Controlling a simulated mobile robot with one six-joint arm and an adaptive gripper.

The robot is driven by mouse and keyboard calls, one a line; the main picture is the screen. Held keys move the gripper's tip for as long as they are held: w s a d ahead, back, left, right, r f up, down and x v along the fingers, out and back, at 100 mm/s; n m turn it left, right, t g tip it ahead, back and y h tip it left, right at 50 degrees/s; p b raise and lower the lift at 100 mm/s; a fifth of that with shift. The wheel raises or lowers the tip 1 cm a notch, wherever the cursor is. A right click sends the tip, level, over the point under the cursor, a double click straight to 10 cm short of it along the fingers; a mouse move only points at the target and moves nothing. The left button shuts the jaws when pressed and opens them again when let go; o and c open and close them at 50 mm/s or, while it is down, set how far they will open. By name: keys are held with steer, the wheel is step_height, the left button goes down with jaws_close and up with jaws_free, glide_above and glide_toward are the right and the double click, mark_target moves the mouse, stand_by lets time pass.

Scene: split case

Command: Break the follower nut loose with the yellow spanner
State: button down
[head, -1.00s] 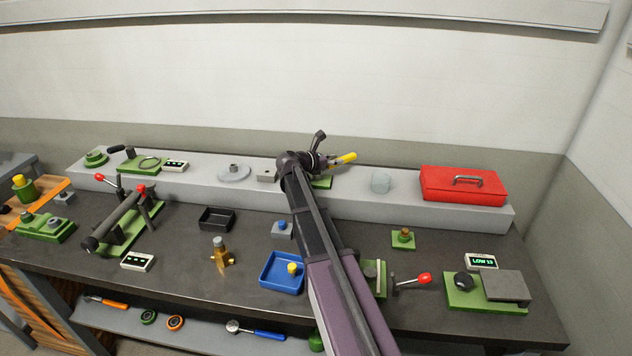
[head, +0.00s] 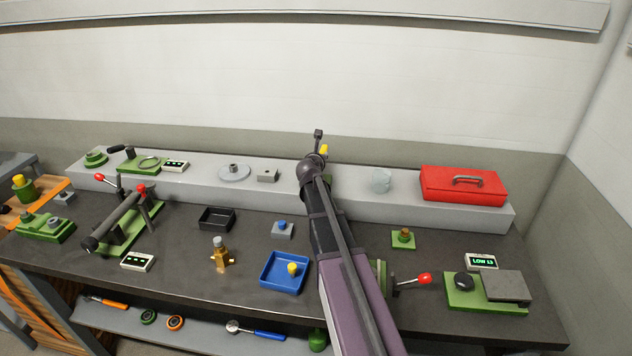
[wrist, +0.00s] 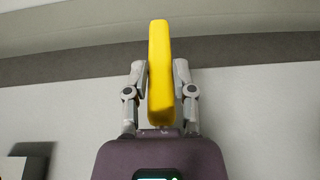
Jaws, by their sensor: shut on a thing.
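My gripper (wrist: 160,80) is shut on the yellow spanner, with one finger on each side of its yellow handle (wrist: 159,45) in the wrist view. In the head view a small bit of the yellow handle (head: 324,149) shows above the back ledge, behind my wrist. The spanner's jaw end cannot be made out. A brass fitting (head: 221,258) with a greyish top stands on the bench, left of the blue tray and well away from my gripper. I cannot tell for certain which part is the follower nut.
The grey back ledge (head: 405,205) holds a red toolbox (head: 463,186) at right and a pale block (head: 382,180). The blue tray (head: 266,281), a black tray (head: 217,218) and a red-knobbed lever (head: 424,279) are on the bench. Bare bench lies around the brass fitting.

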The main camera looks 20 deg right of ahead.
steer(key=shift+s+a+r, duration=0.1)
steer(key=shift+a+r, duration=0.1)
steer(key=shift+r, duration=0.1)
steer(key=shift+d+p, duration=0.15)
steer(key=shift+p, duration=0.15)
stand_by(0.6)
steer(key=shift+r+p, duration=1.1)
stand_by(2.6)
steer(key=shift+r+p, duration=1.25)
